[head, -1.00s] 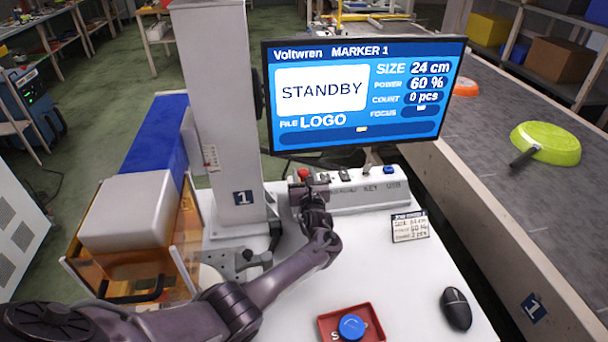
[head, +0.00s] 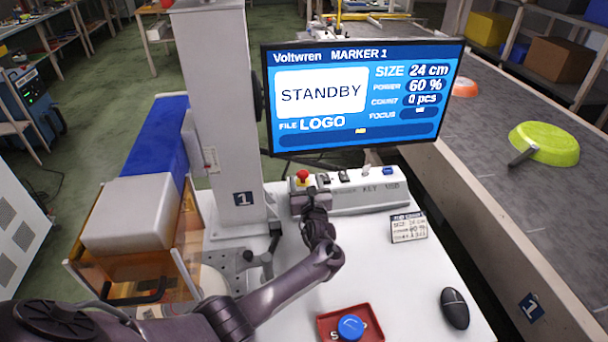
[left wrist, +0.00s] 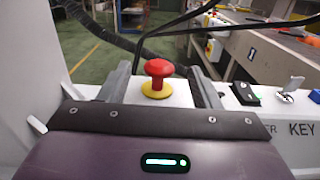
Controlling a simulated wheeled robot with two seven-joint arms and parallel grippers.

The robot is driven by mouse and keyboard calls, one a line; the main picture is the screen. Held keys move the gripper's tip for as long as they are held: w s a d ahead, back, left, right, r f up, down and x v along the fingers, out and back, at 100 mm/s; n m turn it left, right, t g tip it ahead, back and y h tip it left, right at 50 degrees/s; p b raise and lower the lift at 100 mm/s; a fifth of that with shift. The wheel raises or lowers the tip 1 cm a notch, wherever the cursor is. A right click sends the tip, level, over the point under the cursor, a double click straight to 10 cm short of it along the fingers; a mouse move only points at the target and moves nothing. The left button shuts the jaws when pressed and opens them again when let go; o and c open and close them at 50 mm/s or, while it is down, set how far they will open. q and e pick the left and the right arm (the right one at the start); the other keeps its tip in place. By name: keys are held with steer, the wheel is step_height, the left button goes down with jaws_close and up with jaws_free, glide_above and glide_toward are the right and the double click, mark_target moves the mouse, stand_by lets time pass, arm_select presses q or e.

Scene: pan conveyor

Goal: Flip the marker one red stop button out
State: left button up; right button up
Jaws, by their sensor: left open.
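In the left wrist view the red stop button (left wrist: 158,74) stands upright between the two grey fingers. My left gripper (head: 306,187) is just in front of the button in the head view. The left gripper (left wrist: 160,85) is open, its fingers on either side of the button with gaps, and I cannot see contact. The monitor (head: 362,97) reads MARKER 1, STANDBY. My right gripper is out of view.
The control box also carries switches, a key switch (left wrist: 290,85) and a blue USB plug (head: 388,171). A conveyor (head: 490,150) with pans runs at right.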

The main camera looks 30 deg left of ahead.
arm_select(q)
steer(key=shift+v, duration=2.35)
